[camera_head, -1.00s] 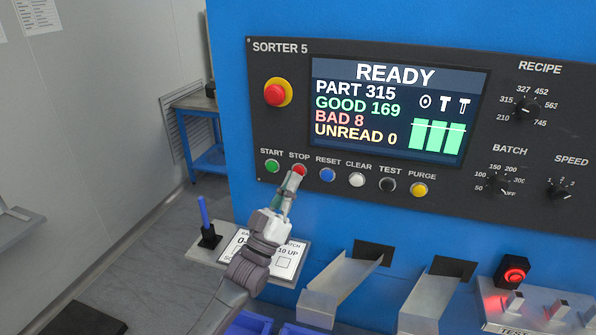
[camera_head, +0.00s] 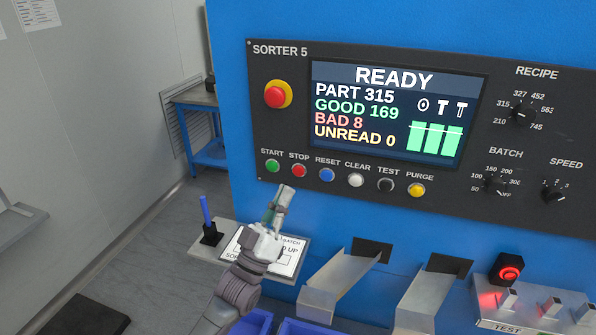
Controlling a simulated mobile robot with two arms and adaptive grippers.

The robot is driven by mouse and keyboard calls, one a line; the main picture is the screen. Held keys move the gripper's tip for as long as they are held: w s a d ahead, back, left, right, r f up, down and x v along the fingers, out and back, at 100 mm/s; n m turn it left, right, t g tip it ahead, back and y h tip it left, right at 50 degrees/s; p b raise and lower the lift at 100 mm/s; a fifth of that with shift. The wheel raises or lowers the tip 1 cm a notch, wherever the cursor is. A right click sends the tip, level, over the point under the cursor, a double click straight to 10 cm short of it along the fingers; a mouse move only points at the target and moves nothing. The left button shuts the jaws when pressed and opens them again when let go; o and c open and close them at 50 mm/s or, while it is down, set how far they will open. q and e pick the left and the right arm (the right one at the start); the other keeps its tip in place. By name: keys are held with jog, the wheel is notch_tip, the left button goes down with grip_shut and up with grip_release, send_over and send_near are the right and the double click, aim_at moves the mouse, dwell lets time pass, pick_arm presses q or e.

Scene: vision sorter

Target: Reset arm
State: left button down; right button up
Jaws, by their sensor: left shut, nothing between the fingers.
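My left gripper (camera_head: 284,191) is shut and empty. It points up toward the panel, below the red STOP button (camera_head: 298,170) and apart from it. My left arm comes in from the bottom and covers part of the white card on the shelf (camera_head: 287,258). The sorter's control panel (camera_head: 300,190) carries a row of buttons, with green START (camera_head: 272,166) and blue RESET (camera_head: 326,174) beside STOP. The screen (camera_head: 395,112) reads READY, PART 315, GOOD 169, BAD 8, UNREAD 0. My right gripper is not in view.
A blue pen stands in a black holder (camera_head: 210,236) left of the card. Two metal chutes (camera_head: 330,285) jut out below the panel. A lit red button box (camera_head: 507,270) stands at the right above a test tray. Blue bins (camera_head: 252,322) sit below.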

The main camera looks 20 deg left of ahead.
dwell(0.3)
pick_arm(q)
jog(key=s+f+g+y, duration=0.3)
jog(key=s+f+g, duration=0.25)
jog(key=f, duration=0.45)
jog(key=s+f+g+y, duration=0.35)
jog(key=f+g, duration=0.25)
jog(key=f, duration=0.4)
jog(key=s+a+f+m+g+y, duration=0.1)
jog(key=s+a+f+g, duration=0.3)
jog(key=s, duration=0.7)
jog(key=s+d+f+m+g+y, duration=0.1)
jog(key=s+f+g, duration=0.1)
jog(key=s+g, duration=0.65)
jog(key=s+f+t+b, duration=0.1)
jog(key=s+f+b, duration=0.2)
jog(key=f, duration=2.5)
jog(key=s+a+f+g+b, duration=0.1)
jog(key=s+a+f+b, duration=0.1)
jog(key=s+f, duration=1.5)
notch_tip(320, 180, down, 4)
jog(key=shift+s+a+r+b, duration=0.25)
jog(key=shift+a+b, duration=0.05)
jog(key=shift+a, duration=0.2)
